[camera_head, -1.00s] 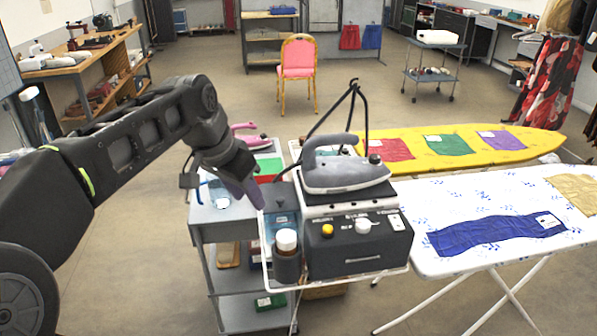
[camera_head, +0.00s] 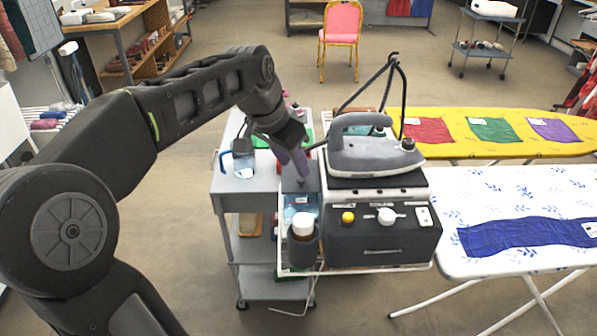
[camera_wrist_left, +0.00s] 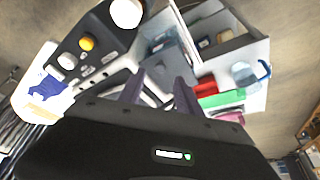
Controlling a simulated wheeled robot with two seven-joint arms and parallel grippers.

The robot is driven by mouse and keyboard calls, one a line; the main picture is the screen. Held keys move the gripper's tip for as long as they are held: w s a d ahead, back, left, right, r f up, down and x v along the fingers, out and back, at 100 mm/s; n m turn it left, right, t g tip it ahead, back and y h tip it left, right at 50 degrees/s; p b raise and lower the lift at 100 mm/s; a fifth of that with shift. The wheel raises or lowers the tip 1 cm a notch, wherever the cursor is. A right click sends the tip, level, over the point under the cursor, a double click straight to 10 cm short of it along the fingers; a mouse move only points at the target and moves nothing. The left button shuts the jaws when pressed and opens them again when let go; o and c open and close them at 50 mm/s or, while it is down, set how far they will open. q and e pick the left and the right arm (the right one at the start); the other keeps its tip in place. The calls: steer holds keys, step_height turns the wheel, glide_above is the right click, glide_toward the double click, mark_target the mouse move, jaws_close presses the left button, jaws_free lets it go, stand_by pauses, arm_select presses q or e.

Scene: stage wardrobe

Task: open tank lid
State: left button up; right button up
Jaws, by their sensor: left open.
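The tank (camera_head: 300,203) is a translucent blue box at the left side of the steam station, with a grey lid (camera_head: 296,183) over its top. The lid looks closed. In the left wrist view the blue-grey tank lid (camera_wrist_left: 172,62) lies just beyond the fingertips. My left gripper (camera_head: 292,165) is above the tank lid, pointing down, with its fingers apart and nothing between them. It also shows in the left wrist view (camera_wrist_left: 159,85). I cannot tell whether a fingertip touches the lid. My right gripper is not in view.
A grey iron (camera_head: 375,150) stands on the dark steam station (camera_head: 385,245), right of the tank. A white-capped bottle (camera_head: 303,228) sits in front of the tank. A jug with a blue handle (camera_head: 243,163) stands left on the cart (camera_head: 232,203). Ironing boards lie to the right.

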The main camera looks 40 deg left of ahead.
mark_target(298, 181)
arm_select(q)
steer(key=x, duration=0.5)
steer(key=shift+c, duration=0.2)
jaws_close()
stand_by(1.1)
